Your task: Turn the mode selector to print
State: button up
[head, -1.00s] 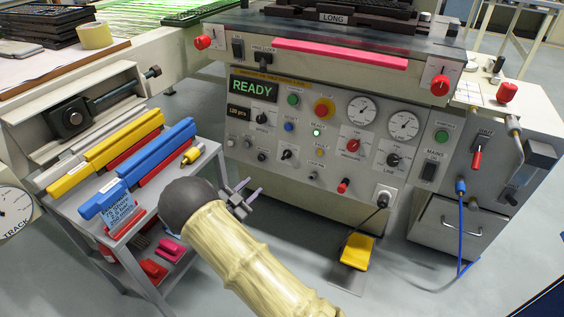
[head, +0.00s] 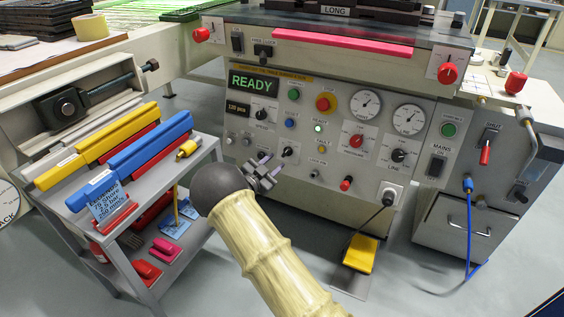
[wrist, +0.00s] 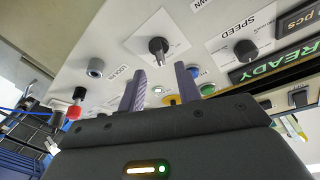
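A control panel (head: 330,172) fills the machine front in the head view. A black pointer knob (head: 287,152) on a white plate, low on the panel, appears to be the mode selector. A black pointer knob on a white plate also shows in the wrist view (wrist: 158,46), just beyond my fingers; its label is not readable. My gripper (head: 270,162) is just left of and below the selector in the head view. In the wrist view, my gripper (wrist: 162,85) has its two purple fingers apart, with nothing between them. They appear short of the knob.
The speed knob (head: 262,115), a blue button (head: 290,123) and a lit green button (head: 318,128) are close by on the panel. A grey cart (head: 195,165) with yellow and blue bars stands at left. A yellow pedal (head: 361,253) is on the floor.

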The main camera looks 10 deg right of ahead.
aim_at(285, 154)
jog(key=b+x, duration=0.1)
jog(key=x, duration=0.3)
jog(key=shift+w+d+f+b, duration=0.1)
jog(key=shift+f+b, duration=0.05)
jog(key=shift+b, duration=0.25)
jog(key=shift+w+d, duration=0.35)
jog(key=shift+w, duration=0.05)
grip_shut()
